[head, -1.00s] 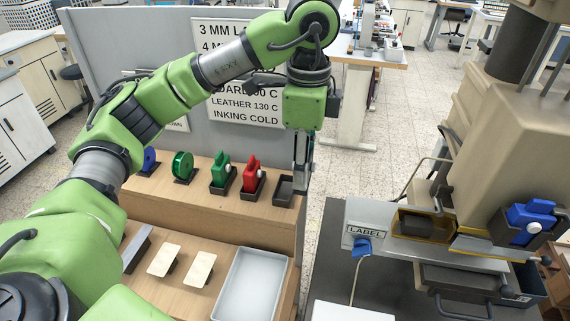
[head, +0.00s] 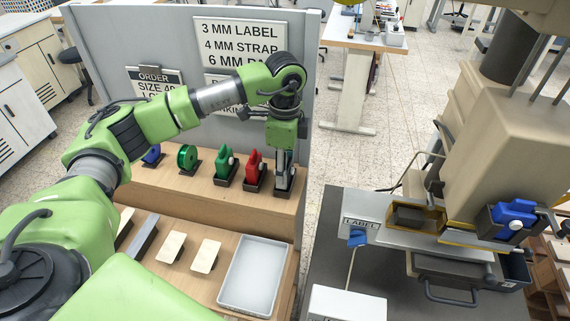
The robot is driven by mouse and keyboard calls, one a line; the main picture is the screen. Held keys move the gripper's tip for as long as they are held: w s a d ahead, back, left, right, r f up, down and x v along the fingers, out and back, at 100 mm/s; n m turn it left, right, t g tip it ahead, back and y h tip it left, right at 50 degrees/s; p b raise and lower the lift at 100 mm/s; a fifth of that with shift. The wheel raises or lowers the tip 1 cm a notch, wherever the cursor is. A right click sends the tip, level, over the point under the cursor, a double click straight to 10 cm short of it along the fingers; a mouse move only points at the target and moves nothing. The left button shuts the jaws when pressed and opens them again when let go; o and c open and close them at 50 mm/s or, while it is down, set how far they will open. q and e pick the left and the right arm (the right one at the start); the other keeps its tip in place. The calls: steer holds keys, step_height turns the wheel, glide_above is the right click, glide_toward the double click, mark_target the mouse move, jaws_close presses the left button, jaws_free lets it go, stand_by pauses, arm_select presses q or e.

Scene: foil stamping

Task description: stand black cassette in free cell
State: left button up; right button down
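My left gripper (head: 284,172) points down at the right end of the wooden shelf, over the small dark cell there. Its fingers look shut on a narrow, dark upright thing, the black cassette (head: 290,178), which is mostly hidden by the fingers. The cassette's lower end is at the free cell (head: 283,191); I cannot tell if it rests on the bottom. To its left stand the red cassette (head: 254,169), the green cassette (head: 226,163), a round green one (head: 187,157) and a blue one (head: 152,154). My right gripper is not in view.
A grey panel with signs (head: 240,42) rises behind the shelf. Below are a pale tray (head: 252,274) and two light cards (head: 205,256). At right stands the stamping press (head: 495,140) with a blue cassette (head: 514,214). A white box (head: 347,304) is at the front.

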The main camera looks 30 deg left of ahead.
arm_select(q)
steer(key=shift+f, duration=0.2)
steer(key=o, duration=1.3)
